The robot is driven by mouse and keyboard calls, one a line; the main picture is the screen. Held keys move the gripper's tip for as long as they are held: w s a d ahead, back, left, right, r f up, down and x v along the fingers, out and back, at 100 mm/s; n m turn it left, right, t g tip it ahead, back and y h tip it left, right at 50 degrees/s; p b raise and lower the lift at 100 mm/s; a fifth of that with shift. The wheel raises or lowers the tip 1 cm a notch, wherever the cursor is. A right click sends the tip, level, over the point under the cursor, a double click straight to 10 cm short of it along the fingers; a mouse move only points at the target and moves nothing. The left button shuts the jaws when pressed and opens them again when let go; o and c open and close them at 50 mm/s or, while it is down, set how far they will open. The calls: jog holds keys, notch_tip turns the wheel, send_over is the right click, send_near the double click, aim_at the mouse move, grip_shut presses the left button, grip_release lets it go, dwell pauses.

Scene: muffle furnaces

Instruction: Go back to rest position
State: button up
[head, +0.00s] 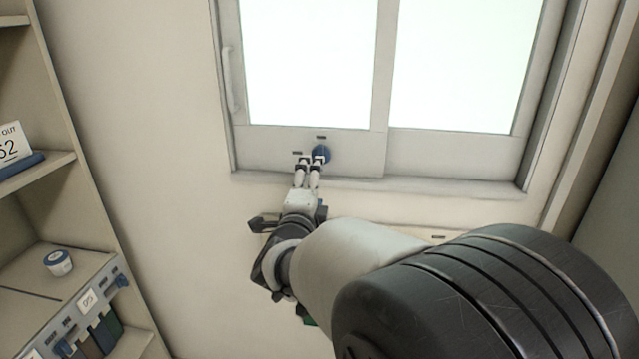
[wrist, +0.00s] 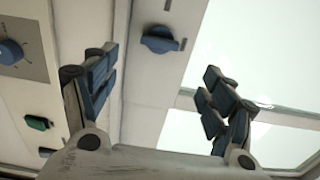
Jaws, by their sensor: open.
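My gripper (head: 309,162) is at the end of my outstretched arm, in front of the lower frame of a sliding window in the head view. In the wrist view my gripper (wrist: 155,85) has its two blue-padded fingers spread wide with nothing between them. A blue knob (head: 321,154) on the window's lower frame shows just beyond the fingertips. It also shows in the wrist view (wrist: 161,40), ahead of the gap between the fingers. I cannot tell from the head view whether a finger touches it.
The window (head: 310,62) has a vertical handle (head: 229,80) at its left. A shelf unit (head: 95,225) at the left holds a small round container (head: 58,263) and a sign (head: 12,145). The wrist view shows another blue knob (wrist: 10,52) and a green button (wrist: 37,123) on a panel at left.

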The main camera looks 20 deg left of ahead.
dwell(0.3)
jog(key=s+d+r+n+g, duration=0.1)
jog(key=s+d+n+g, duration=0.3)
jog(key=d, duration=0.6)
jog(key=s+d+r+n+g, duration=0.15)
jog(key=s+d+n, duration=0.35)
jog(key=d, duration=0.5)
jog(key=s+d+f+n+g+h, duration=0.2)
jog(key=s+d+f, duration=0.4)
jog(key=s+d, duration=0.4)
jog(key=s+d+f+n+g+h, duration=0.2)
jog(key=s+d+f+n+g, duration=0.2)
jog(key=s+d, duration=0.5)
jog(key=s+f+g, duration=0.1)
jog(key=s+f, duration=0.1)
jog(key=s, duration=0.4)
jog(key=shift+d, duration=0.35)
jog(key=shift+w, duration=0.1)
